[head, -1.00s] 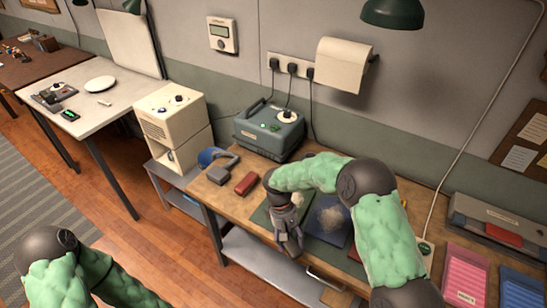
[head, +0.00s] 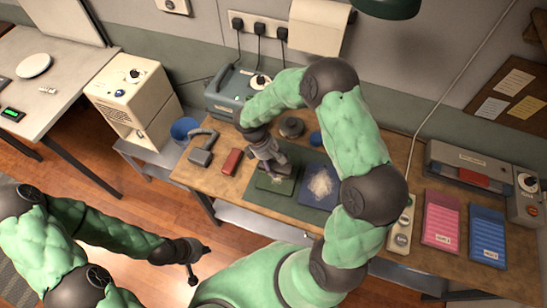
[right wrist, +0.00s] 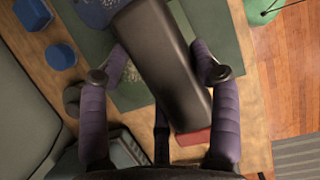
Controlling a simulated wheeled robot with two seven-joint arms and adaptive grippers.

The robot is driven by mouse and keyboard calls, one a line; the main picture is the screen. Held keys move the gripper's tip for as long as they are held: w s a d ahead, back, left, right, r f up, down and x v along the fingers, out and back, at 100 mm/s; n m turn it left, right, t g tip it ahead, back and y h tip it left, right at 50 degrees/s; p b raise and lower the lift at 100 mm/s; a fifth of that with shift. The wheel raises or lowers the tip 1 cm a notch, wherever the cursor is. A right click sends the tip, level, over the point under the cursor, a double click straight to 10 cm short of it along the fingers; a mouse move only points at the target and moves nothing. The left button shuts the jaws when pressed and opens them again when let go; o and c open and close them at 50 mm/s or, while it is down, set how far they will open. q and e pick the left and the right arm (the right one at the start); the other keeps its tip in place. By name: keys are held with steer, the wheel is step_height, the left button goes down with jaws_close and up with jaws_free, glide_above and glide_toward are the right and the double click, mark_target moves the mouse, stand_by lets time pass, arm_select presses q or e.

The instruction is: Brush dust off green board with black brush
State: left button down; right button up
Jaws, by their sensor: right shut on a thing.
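My right gripper (head: 272,160) is over the green board (head: 276,183) on the workbench, fingers pointing down. In the right wrist view it is shut on the black brush (right wrist: 160,62), with one finger on each side. The brush's dark body hides much of the board beneath it. I cannot tell whether its bristles touch the board. A pale dust patch (head: 321,184) lies on the blue board (head: 312,201) just right of the green board.
Both boards lie on a dark green mat (head: 257,203). A red block (head: 232,161) and a grey tool (head: 203,147) lie to the left. A grey machine (head: 226,94) stands behind. Pink (head: 442,219) and blue (head: 487,236) panels are at the right.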

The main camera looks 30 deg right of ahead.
steer(key=shift+f+b, duration=2.05)
steer(key=shift+f, duration=1.15)
